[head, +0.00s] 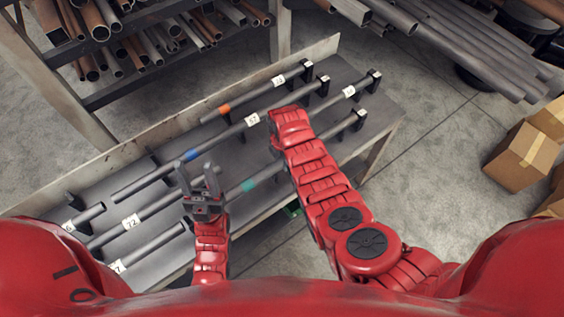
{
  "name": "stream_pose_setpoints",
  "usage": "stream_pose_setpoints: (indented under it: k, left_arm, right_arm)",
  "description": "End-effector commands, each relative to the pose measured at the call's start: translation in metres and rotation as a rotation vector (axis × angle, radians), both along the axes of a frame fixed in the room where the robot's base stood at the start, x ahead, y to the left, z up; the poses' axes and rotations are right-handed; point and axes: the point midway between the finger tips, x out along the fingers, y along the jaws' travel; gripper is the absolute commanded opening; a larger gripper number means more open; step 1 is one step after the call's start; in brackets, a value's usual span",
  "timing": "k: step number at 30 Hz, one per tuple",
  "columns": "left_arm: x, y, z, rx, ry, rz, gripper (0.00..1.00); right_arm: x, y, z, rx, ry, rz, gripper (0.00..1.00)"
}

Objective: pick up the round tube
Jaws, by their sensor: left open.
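Several long grey round tubes lie in black holders on a dark bench. One has an orange band (224,109), one a blue band (190,155) and a tag reading 57, and one a green band (248,185). Another, tagged 72 (131,221), runs toward my left gripper. Which one is the task's round tube I cannot tell. My left gripper (197,172) is open, its fingers pointing away from me above the bench, near the blue-band tube; no tube is seen held. My right arm's wrist (291,120) is over the blue-band tube's line; its jaws are mostly hidden.
The bench (165,177) has a raised back edge (150,147). Shelves of pipes (150,45) stand behind at left, and a stack of grey pipes (450,40) is at upper right. Cardboard boxes (522,157) sit at right. The floor (425,140) between is clear.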

Motion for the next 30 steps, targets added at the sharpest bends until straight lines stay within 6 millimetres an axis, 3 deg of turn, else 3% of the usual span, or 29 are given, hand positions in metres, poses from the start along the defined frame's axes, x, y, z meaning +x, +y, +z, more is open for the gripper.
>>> stream_pose_setpoints:
  k: [1,5,30]
  left_arm:
    - [0.0000,0.0000,-0.0001,0.000,0.000,0.000,0.50]
    - [0.0000,0.0000,0.0000,0.000,0.000,0.000,0.50]
    - [0.0000,0.0000,0.0001,0.000,0.000,0.000,0.50]
  right_arm:
    - [0.0001,0.0002,0.0001,0.001,-0.001,0.000,0.24]
    - [0.0003,0.0003,0.0003,0.001,-0.001,0.000,0.01]
    - [0.0005,0.0005,0.0006,0.001,-0.002,0.000,0.00]
